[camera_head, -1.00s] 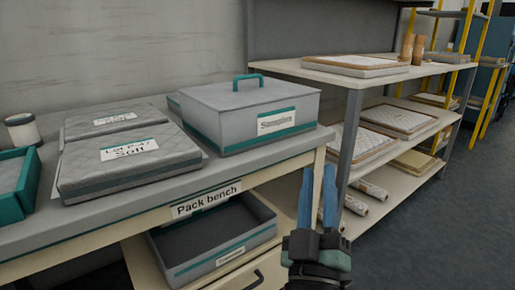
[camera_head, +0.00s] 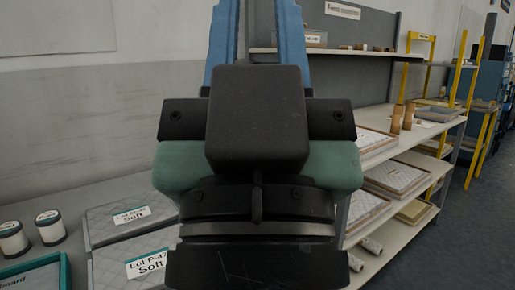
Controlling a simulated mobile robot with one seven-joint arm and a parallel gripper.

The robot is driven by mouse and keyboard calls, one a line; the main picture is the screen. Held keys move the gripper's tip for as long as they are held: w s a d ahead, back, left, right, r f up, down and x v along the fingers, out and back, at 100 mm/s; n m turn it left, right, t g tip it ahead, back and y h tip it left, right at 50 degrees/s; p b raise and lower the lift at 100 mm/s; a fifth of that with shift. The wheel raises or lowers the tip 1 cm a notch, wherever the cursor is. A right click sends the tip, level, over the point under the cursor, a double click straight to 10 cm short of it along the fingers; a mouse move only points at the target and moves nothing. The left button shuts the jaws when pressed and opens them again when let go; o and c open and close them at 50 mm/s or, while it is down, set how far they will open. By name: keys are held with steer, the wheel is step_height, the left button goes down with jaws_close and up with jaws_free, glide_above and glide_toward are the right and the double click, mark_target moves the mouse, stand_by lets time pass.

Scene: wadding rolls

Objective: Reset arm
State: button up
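My gripper (camera_head: 257,8) is raised close in front of the head camera and fills the middle of the view. Its black and green body is seen from behind, with two blue fingers pointing up. The fingers stand apart with a clear gap between them, and nothing shows in the gap. Their tips reach the top edge of the picture. My gripper hides the grey lidded box and much of the bench behind it.
Two grey quilted pads (camera_head: 128,214) (camera_head: 135,258) and two white spools (camera_head: 13,239) (camera_head: 50,226) are at the lower left. A shelving unit (camera_head: 412,150) with framed pads and rolls stands at right. Grey floor (camera_head: 450,240) is clear at far right.

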step_height(320, 180, up, 23)
steer(key=p, duration=2)
steer(key=shift+f, duration=0.15)
steer(key=o, duration=0.3)
steer(key=shift+f, duration=0.1)
steer(key=shift+o, duration=0.2)
